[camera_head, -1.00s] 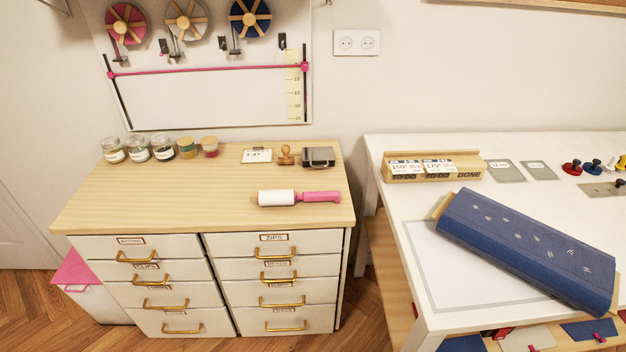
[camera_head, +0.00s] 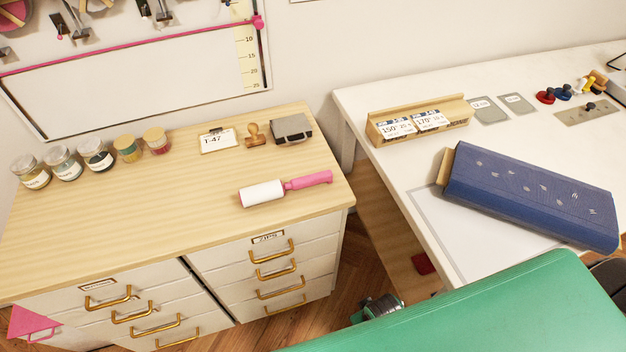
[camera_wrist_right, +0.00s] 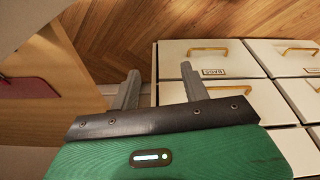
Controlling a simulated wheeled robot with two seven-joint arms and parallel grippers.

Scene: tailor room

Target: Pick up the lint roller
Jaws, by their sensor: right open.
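The lint roller (camera_head: 285,188) lies on the wooden top of the drawer cabinet (camera_head: 110,221), near its right front edge. It has a white cylinder on the left and a pink handle on the right. My right gripper (camera_wrist_right: 160,82) shows in the right wrist view, with its two grey fingers apart and nothing between them. It is over the floor beside the white drawers. In the head view my green right arm fills the lower right, with a dark gripper part (camera_head: 378,308) low beside the cabinet. My left gripper is out of view.
Several jars (camera_head: 95,154), a clipboard tag (camera_head: 217,140), a wooden stamp (camera_head: 255,134) and a grey box (camera_head: 292,129) stand behind the roller. A floor gap separates cabinet and table.

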